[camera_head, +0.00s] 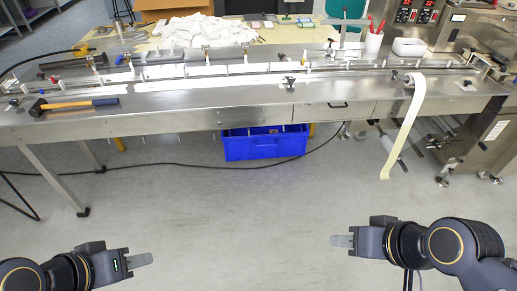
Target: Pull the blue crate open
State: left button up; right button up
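The blue crate (266,149) stands on the floor under the steel machine table, near the middle of the view. Its front wall faces me and its top partly disappears under the table. My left gripper (140,261) is at the lower left, above the floor and well apart from the crate. My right gripper (343,241) is at the lower right, also apart from the crate. Both grippers show side-on, so I cannot tell whether their fingers are open or shut. I see nothing held in either one.
The steel table (220,118) spans the view above the crate, with legs at the left. A hammer (75,105) lies on it. A pale strip (404,132) hangs down at the right. A black cable (190,165) crosses the floor. Open grey floor (240,220) lies before the crate.

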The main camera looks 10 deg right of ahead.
aim_at(263, 132)
jog(key=i+l+u, duration=0.15)
jog(key=i, duration=0.35)
jog(key=i+l+u, duration=0.15)
jog(key=i, duration=0.4)
jog(key=i+l+u, duration=0.15)
jog(key=i, duration=0.35)
